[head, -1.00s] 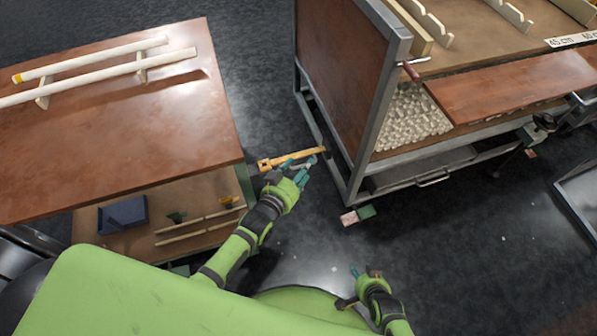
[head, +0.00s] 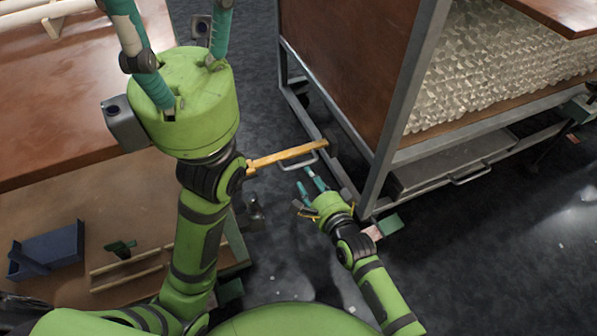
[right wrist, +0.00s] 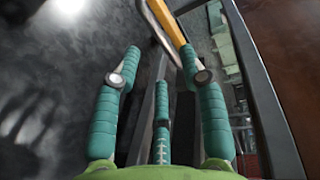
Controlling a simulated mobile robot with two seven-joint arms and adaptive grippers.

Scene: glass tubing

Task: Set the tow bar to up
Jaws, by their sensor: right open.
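The tow bar (head: 290,154) is a yellow-orange bar with a grey metal loop handle (head: 300,163). It spans the gap from beside my left arm to the lower frame of the right cart, and my left arm hides its left end. The bar also shows at the top of the right wrist view (right wrist: 168,22). My right gripper (head: 308,178) is open and empty, just below the loop in the head view. In the wrist view its fingers are spread, with the bar beyond them. My left gripper (head: 175,18) is raised close to the head camera, fingers wide apart, tips cut off.
The right cart (head: 345,60) has a brown side panel, grey metal frame and pale rods. The wooden table (head: 60,130) stands at left with a lower shelf holding a blue tray (head: 50,250). A green-and-pink block (head: 390,224) lies by the cart's foot. Dark floor lies between them.

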